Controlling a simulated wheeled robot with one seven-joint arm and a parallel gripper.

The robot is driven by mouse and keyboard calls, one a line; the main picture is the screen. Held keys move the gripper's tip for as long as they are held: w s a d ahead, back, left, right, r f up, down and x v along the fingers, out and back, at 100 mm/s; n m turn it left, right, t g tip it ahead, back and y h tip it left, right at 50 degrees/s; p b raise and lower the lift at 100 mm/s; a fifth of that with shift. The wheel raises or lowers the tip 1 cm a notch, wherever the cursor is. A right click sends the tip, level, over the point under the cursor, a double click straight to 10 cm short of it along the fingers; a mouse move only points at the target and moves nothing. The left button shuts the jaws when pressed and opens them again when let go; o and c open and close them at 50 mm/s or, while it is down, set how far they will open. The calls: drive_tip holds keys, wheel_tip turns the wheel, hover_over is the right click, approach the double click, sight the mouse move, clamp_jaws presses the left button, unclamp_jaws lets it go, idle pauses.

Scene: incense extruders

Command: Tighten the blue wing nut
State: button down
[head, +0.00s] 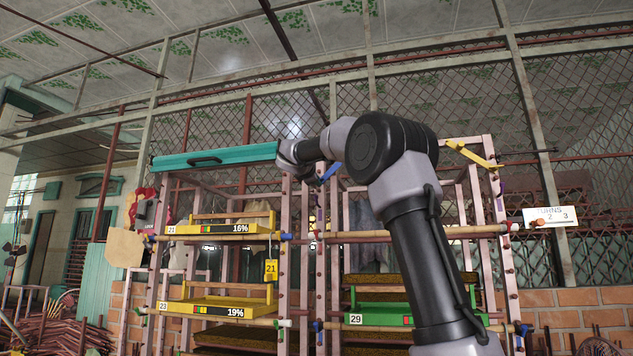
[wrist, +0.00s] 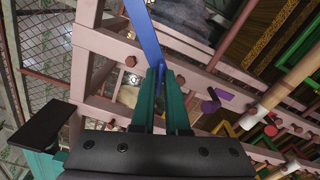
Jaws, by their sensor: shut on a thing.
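The blue wing nut (wrist: 143,32) shows in the wrist view as a long flat blue bar running from the top edge down to my fingertips. My gripper (wrist: 160,72) has its two teal fingers closed on the lower part of this bar, beside a pink rack rail. The screw or stud behind it is hidden by the fingers. In the head view, a small piece of the blue wing nut (head: 330,172) shows at the top of the middle rack posts, just left of my arm. My fingers are not clear there.
A yellow wing nut (head: 473,153) sits at the rack's top right. A teal beam (head: 215,156) with a black handle crosses the top left. Yellow trays (head: 222,229) and a green tray (head: 375,318) sit on the shelves. A purple piece (wrist: 211,106) is right of my fingers. A "TURNS" sign (head: 551,217) hangs right.

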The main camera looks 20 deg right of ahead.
drive_tip(key=shift+m, duration=1.3)
drive_tip(key=shift+f, duration=0.1)
drive_tip(key=c, duration=0.9)
unclamp_jaws()
drive_tip(key=v, duration=1.1)
drive_tip(key=shift+w, duration=0.1)
